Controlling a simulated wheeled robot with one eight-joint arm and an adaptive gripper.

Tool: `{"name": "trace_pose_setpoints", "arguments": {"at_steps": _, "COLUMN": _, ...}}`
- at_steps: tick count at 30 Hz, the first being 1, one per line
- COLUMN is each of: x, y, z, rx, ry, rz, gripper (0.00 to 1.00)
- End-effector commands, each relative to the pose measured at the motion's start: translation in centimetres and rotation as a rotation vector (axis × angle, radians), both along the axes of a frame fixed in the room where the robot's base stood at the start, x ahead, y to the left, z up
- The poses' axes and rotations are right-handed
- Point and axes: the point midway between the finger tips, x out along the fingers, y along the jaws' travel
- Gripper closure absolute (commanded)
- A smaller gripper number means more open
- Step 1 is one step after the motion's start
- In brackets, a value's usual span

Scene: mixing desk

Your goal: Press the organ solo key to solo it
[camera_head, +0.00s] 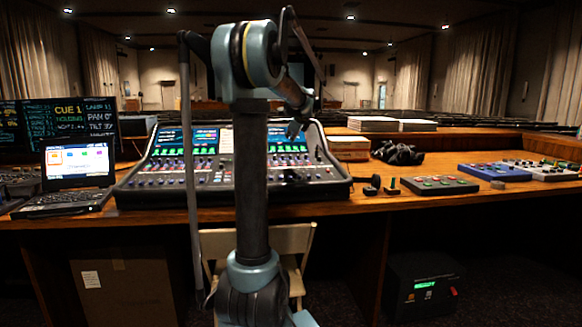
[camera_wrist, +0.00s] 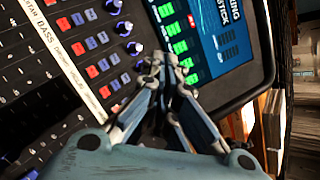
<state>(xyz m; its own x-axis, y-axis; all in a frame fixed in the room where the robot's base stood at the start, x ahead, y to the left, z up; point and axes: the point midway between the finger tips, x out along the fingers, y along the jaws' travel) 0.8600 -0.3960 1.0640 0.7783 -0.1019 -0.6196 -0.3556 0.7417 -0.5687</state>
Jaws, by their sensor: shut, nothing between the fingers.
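The mixing desk (camera_head: 190,180) stands on the wooden table, with a lit screen along its top. In the wrist view it shows rotated, with a white label strip (camera_wrist: 60,45) on which "BASS" can be read; I cannot make out an organ label. Beside the strip run red keys (camera_wrist: 77,48) and blue keys (camera_wrist: 91,43), then dark knobs and green lit keys (camera_wrist: 180,47). I cannot tell which key is the organ solo key. My gripper (camera_wrist: 165,66) is shut and empty, its tips over the area between the knobs and green keys. It also shows above the desk's right half in the head view (camera_head: 293,131).
A laptop (camera_head: 76,165) and monitors stand left of the desk. Books (camera_head: 350,147), black headphones (camera_head: 398,153) and small control boxes (camera_head: 440,184) lie to the right. A chair (camera_head: 290,245) stands in front, behind my arm.

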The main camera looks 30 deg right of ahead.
Motion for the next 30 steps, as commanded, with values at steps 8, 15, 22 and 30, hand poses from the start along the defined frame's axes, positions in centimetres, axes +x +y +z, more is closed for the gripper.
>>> {"name": "trace_pose_setpoints", "arguments": {"at_steps": 8, "x": 0.1, "y": 0.0, "z": -0.7, "rx": -0.002, "ry": 0.000, "rz": 0.001, "gripper": 1.00}}
{"name": "trace_pose_setpoints", "arguments": {"at_steps": 15, "x": 0.3, "y": -0.1, "z": -3.3, "rx": -0.002, "ry": 0.000, "rz": 0.001, "gripper": 1.00}}
{"name": "trace_pose_setpoints", "arguments": {"at_steps": 22, "x": 0.6, "y": -0.2, "z": -6.0, "rx": -0.002, "ry": 0.000, "rz": 0.001, "gripper": 1.00}}
{"name": "trace_pose_setpoints", "arguments": {"at_steps": 30, "x": 0.8, "y": -0.2, "z": -8.2, "rx": -0.002, "ry": 0.000, "rz": 0.001, "gripper": 1.00}}
